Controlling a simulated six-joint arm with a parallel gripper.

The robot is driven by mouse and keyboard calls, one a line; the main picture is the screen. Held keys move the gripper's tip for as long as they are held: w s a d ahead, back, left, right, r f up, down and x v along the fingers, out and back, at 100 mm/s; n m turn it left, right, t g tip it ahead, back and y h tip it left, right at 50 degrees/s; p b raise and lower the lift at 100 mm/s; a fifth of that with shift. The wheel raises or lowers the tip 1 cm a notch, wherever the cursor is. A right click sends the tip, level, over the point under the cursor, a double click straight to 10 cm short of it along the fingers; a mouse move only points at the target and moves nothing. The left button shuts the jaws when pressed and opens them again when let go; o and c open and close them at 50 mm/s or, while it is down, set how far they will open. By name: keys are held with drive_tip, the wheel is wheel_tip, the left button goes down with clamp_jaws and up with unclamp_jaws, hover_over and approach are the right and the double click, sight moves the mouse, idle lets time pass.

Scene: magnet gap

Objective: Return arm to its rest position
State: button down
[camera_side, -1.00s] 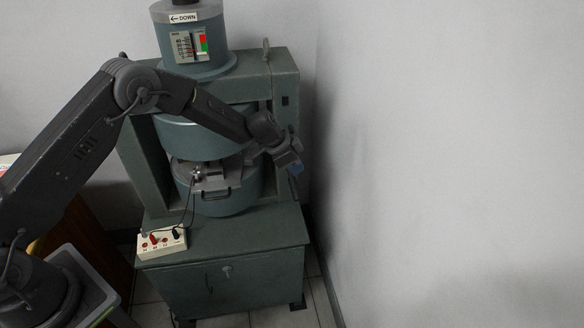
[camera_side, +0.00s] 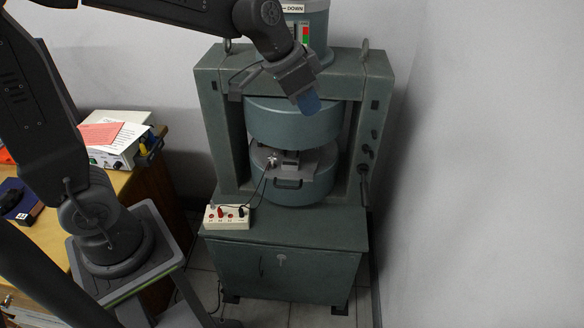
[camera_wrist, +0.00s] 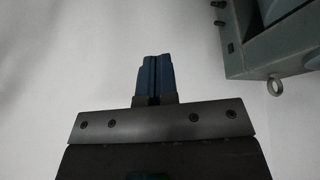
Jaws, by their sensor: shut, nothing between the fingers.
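My gripper (camera_side: 309,103) is raised in front of the upper part of the green magnet frame, in the side view. Its blue fingertips point down and to the right, in front of the upper round pole (camera_side: 275,128). In the wrist view the blue fingers of my gripper (camera_wrist: 154,75) are together with nothing between them. The magnet (camera_side: 212,108) stands on a green cabinet (camera_side: 285,275). A small grey holder (camera_side: 318,158) sits in the gap between the upper and lower poles. My gripper is above and outside the gap. The wrist view faces a plain wall.
A white terminal box (camera_side: 228,222) with wires stands on the cabinet's left front. A wooden desk (camera_side: 45,238) at left carries a white instrument (camera_side: 122,155), papers and a dark blue item (camera_side: 20,200). Grey wall is at right. A lifting eye (camera_wrist: 275,87) shows in the wrist view.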

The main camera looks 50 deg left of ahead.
drive_tip(key=s+a+n+y, duration=0.1)
drive_tip(key=s+a+n, duration=0.1)
drive_tip(key=s, duration=0.7)
drive_tip(key=s+a+n+y, duration=0.1)
drive_tip(key=s+a+n, duration=0.1)
drive_tip(key=s, duration=0.7)
drive_tip(key=shift+s+r+t+y, duration=0.15)
drive_tip(key=shift+t+y, duration=0.15)
drive_tip(key=shift+t, duration=0.1)
